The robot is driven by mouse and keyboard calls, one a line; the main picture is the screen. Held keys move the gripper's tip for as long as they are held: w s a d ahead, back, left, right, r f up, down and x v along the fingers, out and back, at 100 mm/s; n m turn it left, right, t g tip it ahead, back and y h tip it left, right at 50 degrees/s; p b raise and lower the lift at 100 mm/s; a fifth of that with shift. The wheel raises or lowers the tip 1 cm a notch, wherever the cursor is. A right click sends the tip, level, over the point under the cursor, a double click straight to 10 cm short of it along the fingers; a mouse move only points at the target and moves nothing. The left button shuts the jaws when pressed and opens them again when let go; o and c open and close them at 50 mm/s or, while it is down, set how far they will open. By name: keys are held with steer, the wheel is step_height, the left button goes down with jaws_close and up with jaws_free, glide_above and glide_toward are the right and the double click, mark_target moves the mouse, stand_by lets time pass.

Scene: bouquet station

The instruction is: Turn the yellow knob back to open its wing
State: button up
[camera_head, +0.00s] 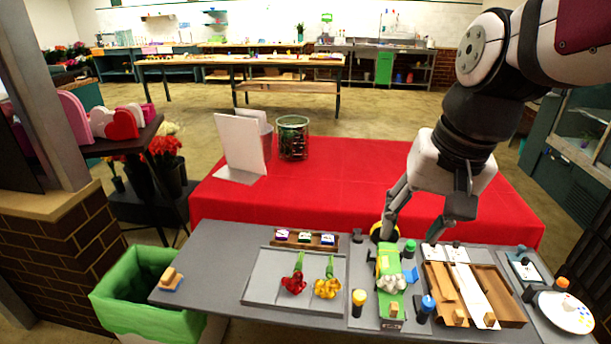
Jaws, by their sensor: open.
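A yellow-topped knob (359,297) on a dark post stands at the front left of the green machine (390,262) on the grey table. A green knob (410,247) stands at the machine's back right and a blue knob (427,302) at its front right. My gripper (412,236) points down, open and empty, with its fingers spread around or above the green knob's area; the exact height is unclear. It is apart from the yellow knob, towards the back. I cannot tell which wing belongs to the yellow knob or how it is set.
A black-and-yellow round object (377,231) sits beside my left finger. A grey tray (262,283) with red and yellow flowers lies to the left. A wooden tray (513,302) lies to the right, near a white plate (566,312). A red-covered table (330,190) stands behind.

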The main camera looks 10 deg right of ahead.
steer(key=w+d+f+m+g+y+b, duration=0.1)
steer(key=w+d+f+m+g, duration=0.2)
steer(key=w+f, duration=0.55)
steer(key=m+g+y+b, duration=0.2)
steer(key=m, duration=0.3)
glide_toward(361, 293)
steer(key=p+x, duration=0.2)
steer(key=x, duration=0.7)
steer(key=shift+s+r, duration=0.1)
steer(key=shift+c, duration=0.2)
jaws_close()
